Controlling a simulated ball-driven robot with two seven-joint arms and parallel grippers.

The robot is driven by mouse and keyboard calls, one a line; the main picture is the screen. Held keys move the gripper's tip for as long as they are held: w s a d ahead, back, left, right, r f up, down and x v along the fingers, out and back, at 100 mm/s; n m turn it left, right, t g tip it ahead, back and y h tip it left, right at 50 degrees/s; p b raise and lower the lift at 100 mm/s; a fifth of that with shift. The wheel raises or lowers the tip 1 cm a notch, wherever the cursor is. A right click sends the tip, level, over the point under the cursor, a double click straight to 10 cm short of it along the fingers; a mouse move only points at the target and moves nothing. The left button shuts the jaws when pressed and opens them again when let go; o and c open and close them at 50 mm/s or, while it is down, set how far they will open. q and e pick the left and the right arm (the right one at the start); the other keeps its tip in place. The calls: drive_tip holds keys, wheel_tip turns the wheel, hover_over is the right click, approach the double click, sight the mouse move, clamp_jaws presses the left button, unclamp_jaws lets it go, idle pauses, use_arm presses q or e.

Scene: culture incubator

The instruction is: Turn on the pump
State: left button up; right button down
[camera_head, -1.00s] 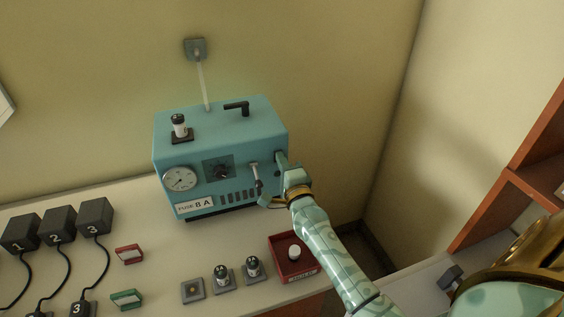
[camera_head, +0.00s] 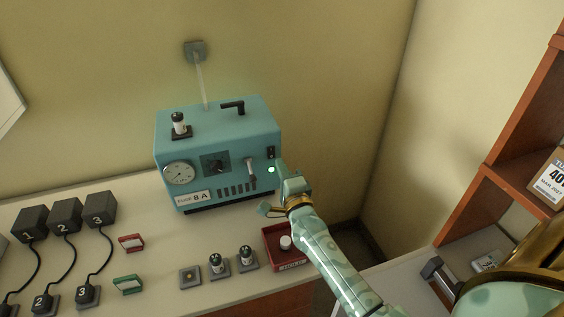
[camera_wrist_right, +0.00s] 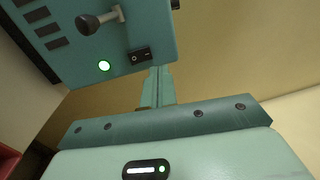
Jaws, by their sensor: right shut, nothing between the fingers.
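The pump is a teal box (camera_head: 216,152) on the bench against the wall, with a round gauge, a dial and a lever on its front. The right wrist view shows the switch (camera_wrist_right: 139,55) and lit lamp (camera_wrist_right: 104,66) close up. My right gripper (camera_head: 281,169) is shut and empty, just right of the lamp and slightly in front of the panel. My left gripper is out of view.
Black numbered blocks (camera_head: 99,207) with cables are at left. An orange-brown shelf (camera_head: 495,175) is at right.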

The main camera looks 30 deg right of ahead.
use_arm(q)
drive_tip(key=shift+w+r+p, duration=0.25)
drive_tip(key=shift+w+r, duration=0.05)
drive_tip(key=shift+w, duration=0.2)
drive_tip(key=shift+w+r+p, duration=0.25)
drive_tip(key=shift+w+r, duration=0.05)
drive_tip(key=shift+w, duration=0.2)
use_arm(e)
drive_tip(key=r+v, duration=0.1)
drive_tip(key=v, duration=0.6)
drive_tip(key=shift+r, duration=0.25)
drive_tip(key=shift+s+a, duration=0.1)
